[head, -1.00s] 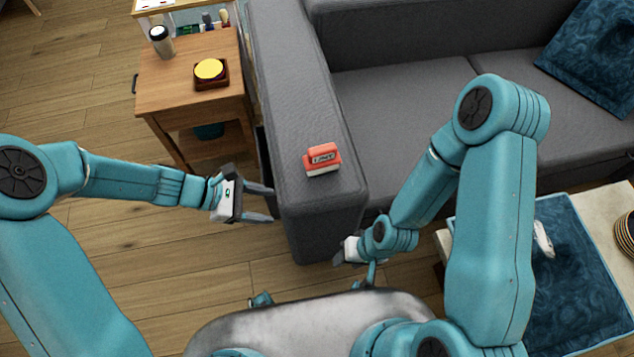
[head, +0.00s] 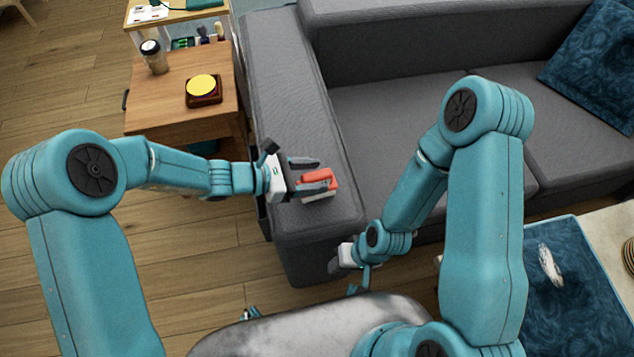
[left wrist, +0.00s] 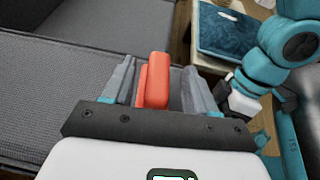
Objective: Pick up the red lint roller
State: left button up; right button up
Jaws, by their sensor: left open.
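The red lint roller (head: 318,178), red on top with a pale lower edge, lies on the grey sofa armrest (head: 290,105). My left gripper (head: 318,172) is open at the roller, its fingers reaching over the armrest from the left. In the head view the near finger hides part of the roller. In the left wrist view the red roller (left wrist: 154,82) stands between the two spread fingers, with a gap visible on the right side. My right gripper (head: 340,262) is low in front of the armrest, away from the roller; its jaws are unclear.
A wooden side table (head: 180,110) left of the armrest holds a jar (head: 154,57) and a box with a yellow disc (head: 203,88). The sofa seat (head: 400,120) is clear. A low table with a blue cloth (head: 560,285) is at the lower right.

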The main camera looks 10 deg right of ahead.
pick_arm(q)
jog(key=x, duration=0.3)
jog(key=shift+r, duration=0.1)
grip_shut()
